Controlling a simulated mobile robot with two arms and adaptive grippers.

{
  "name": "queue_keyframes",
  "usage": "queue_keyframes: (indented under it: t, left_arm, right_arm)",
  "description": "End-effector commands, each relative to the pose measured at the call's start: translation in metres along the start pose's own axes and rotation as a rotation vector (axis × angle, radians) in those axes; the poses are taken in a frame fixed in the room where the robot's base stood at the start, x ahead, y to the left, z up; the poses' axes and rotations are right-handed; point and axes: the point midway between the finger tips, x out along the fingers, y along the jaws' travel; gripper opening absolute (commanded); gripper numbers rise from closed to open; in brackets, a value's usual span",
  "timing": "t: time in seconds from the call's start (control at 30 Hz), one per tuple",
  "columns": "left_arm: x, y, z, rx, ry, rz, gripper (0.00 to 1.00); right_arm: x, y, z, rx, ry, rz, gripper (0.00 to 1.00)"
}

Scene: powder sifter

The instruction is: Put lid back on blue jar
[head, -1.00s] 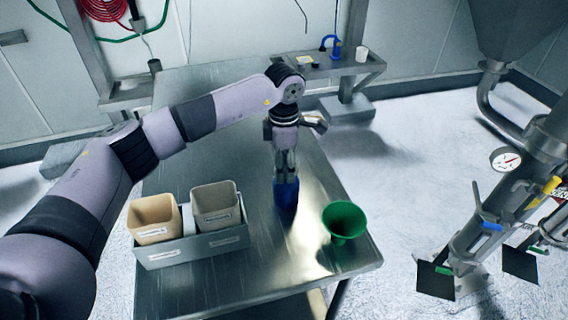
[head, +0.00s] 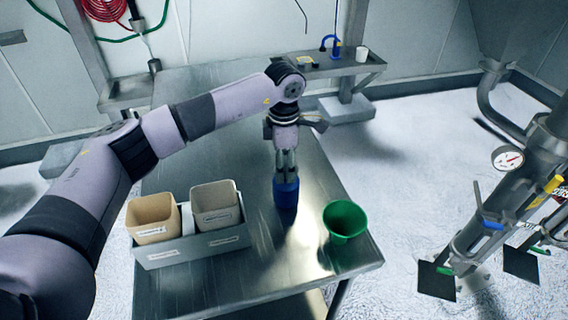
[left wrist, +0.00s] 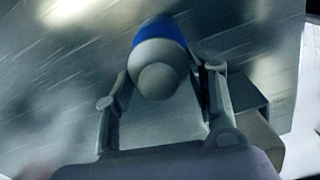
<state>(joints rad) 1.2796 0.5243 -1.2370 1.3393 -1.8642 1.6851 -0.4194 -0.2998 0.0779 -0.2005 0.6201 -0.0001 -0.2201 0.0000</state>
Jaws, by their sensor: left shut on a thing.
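The blue jar (head: 286,195) stands upright on the steel table, left of the green funnel-like cup. My left gripper (head: 286,173) points straight down at the jar's top, with its fingers close together there. In the left wrist view, a grey lid with a round knob (left wrist: 157,80) covers the near end of the blue jar (left wrist: 160,28). The fingers of my left gripper (left wrist: 160,72) are on both sides of this lid, shut on it. The lid is in line with the jar, but I cannot tell whether it is fully seated. My right gripper is not in view.
A grey tray (head: 192,250) with two beige bins (head: 153,217) stands left of the jar. A green cup (head: 345,221) stands close on the right, near the table edge. The table (head: 215,90) is clear behind the arm. Steel pipework (head: 510,190) stands farther right.

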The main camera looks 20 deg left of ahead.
Motion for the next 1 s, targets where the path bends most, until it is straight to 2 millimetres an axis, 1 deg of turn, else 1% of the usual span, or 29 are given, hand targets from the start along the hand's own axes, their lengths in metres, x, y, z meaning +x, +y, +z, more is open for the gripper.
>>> queue_keyframes:
  t: [0.27,0.3,0.6,0.83,1.0]
  left_arm:
    - [-0.0005,0.0001,-0.0001,0.000,0.000,0.000,0.36]
    - [-0.0005,0.0001,-0.0001,0.000,0.000,0.000,0.53]
    - [-0.0004,0.0001,0.0000,0.000,0.000,0.000,0.73]
    - [-0.0004,0.0001,0.0000,0.000,0.000,0.000,0.74]
    - [-0.0003,0.0001,0.0000,0.000,0.000,0.000,0.84]
  right_arm:
    - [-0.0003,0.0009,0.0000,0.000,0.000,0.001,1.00]
    - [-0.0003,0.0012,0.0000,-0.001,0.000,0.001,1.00]
    - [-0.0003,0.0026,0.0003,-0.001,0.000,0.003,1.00]
    - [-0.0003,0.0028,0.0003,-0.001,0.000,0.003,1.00]
    - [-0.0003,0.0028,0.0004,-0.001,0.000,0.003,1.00]
